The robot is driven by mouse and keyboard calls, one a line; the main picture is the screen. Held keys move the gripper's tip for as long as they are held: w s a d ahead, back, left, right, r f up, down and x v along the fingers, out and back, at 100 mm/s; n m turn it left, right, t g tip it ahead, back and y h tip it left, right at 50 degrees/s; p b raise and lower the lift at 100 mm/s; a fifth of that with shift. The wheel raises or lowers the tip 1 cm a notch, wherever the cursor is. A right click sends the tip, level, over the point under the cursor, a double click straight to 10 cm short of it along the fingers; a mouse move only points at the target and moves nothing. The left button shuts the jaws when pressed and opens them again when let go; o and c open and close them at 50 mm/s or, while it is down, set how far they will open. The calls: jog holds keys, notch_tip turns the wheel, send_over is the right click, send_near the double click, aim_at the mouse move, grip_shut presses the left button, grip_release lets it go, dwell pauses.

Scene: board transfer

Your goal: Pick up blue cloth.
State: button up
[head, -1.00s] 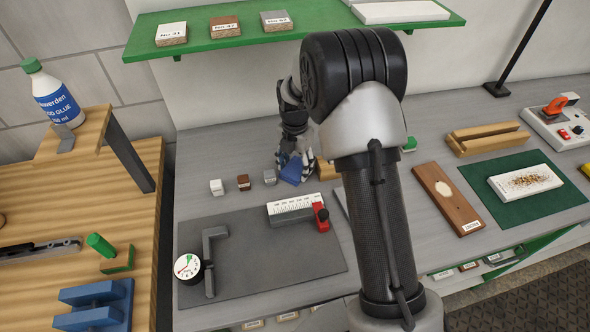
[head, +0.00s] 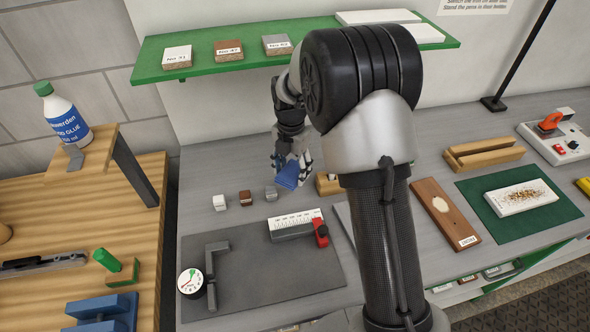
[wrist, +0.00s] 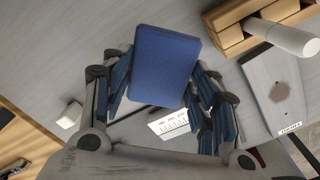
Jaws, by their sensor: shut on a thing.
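The blue cloth (head: 288,176) looks like a folded block with rounded edges, and it also shows large in the wrist view (wrist: 163,65). My gripper (head: 291,160) is shut on it, with a finger on each side of it in the wrist view. The cloth appears held above the grey bench (head: 225,165), behind the ruler gauge. My arm hides part of the bench to the right of it.
Three small blocks, white (head: 219,202), brown (head: 246,198) and grey (head: 271,193), stand left of the cloth. A red-ended ruler gauge (head: 292,228) lies in front on a dark mat (head: 315,273). A green shelf (head: 230,60) hangs above at the back.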

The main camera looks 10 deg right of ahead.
jog(key=s+a, duration=0.4)
jog(key=s+a+p, duration=0.1)
jog(key=s+a, duration=0.2)
jog(key=a, duration=0.2)
jog(key=s+a+p, duration=0.1)
jog(key=s+a, duration=0.3)
jog(key=a, duration=0.1)
jog(key=shift+s+f, duration=0.1)
jog(key=shift+s, duration=0.2)
jog(key=o, duration=0.5)
jog(key=c, duration=0.4)
